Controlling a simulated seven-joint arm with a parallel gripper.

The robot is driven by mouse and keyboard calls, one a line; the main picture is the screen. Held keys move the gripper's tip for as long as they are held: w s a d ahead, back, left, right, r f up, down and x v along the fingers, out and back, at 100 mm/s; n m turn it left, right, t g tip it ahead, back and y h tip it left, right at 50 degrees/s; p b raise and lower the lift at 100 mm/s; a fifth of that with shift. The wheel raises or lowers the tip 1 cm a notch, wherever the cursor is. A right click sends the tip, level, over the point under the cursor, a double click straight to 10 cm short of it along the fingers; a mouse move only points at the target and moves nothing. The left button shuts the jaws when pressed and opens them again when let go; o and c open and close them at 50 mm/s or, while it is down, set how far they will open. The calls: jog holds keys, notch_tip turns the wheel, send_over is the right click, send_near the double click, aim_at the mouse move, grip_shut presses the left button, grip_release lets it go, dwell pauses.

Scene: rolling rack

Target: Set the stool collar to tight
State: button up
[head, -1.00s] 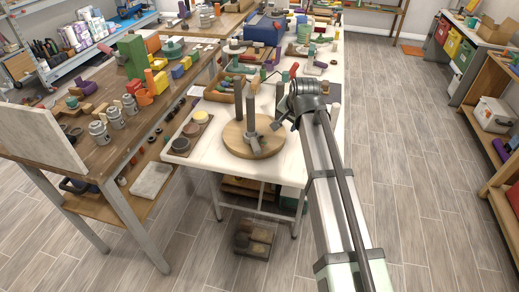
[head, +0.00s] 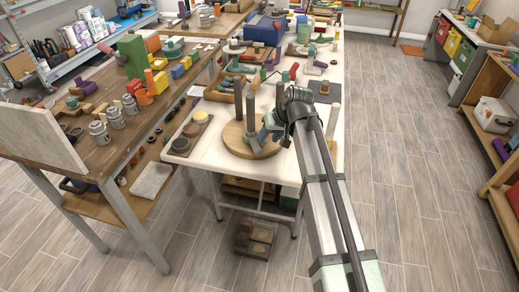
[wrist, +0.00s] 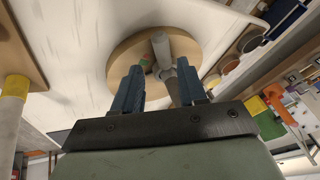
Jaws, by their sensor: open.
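The stool shows as a round wooden disc (head: 236,140) on the white table, with grey posts (head: 250,107) standing on it. A grey collar-like part (head: 251,137) sits low by the post; its setting cannot be read. My gripper (head: 268,130) is beside this part, on its right. In the wrist view my gripper (wrist: 158,88) is open, its two blue-grey fingers pointing at the disc (wrist: 124,58). A grey cylinder (wrist: 161,46) and a lighter grey part lie ahead of and between the fingers. I cannot tell whether the fingers touch them.
A small board with round pads (head: 188,136) lies left of the disc. A wooden tray of tools (head: 222,92) and other items fill the table behind. A brown workbench (head: 88,165) with metal fittings stands at the left.

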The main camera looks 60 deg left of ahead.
aim_at(259, 150)
jog(key=x, duration=1)
grip_shut()
dwell(0.4)
